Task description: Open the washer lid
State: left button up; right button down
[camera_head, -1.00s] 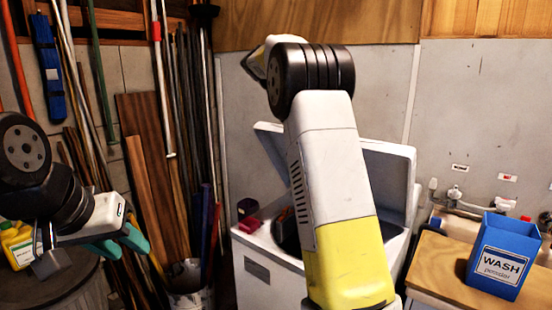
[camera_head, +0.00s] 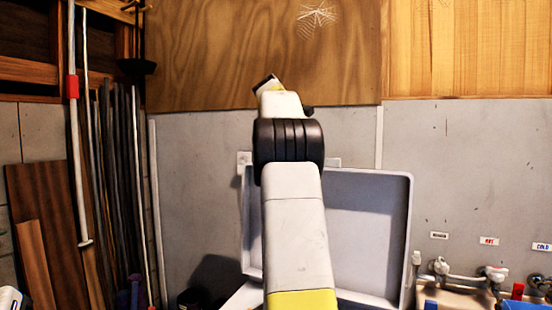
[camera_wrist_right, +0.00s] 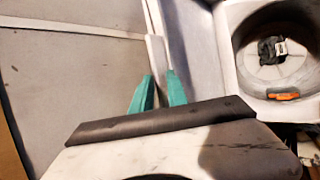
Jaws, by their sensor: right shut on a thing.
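The washer lid (camera_head: 372,215) is a light grey panel with a raised rim. It stands raised, close to upright, in front of the back wall. My right arm crosses the middle of the head view and hides part of the lid and its own gripper. In the wrist view my right gripper (camera_wrist_right: 160,90) has its green fingers shut on the lid's rim (camera_wrist_right: 157,57). The open washer drum (camera_wrist_right: 295,58) shows at the right there, with a dark object and an orange item inside. My left gripper's fingers are out of view.
The grey wall (camera_head: 460,170) is close behind the lid. Taps (camera_head: 455,272) and a blue box top (camera_head: 528,305) are at the lower right. Boards and poles (camera_head: 110,190) lean at the left.

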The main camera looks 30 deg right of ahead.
jog(key=shift+w+d+f, duration=0.1)
jog(key=shift+w+f, duration=0.15)
jog(key=c, duration=1.5)
grip_release()
jog(key=shift+r, duration=0.1)
jog(key=v, duration=0.7)
jog(key=shift+a+r, duration=0.2)
jog(key=shift+r, duration=0.05)
jog(key=shift+s, duration=0.1)
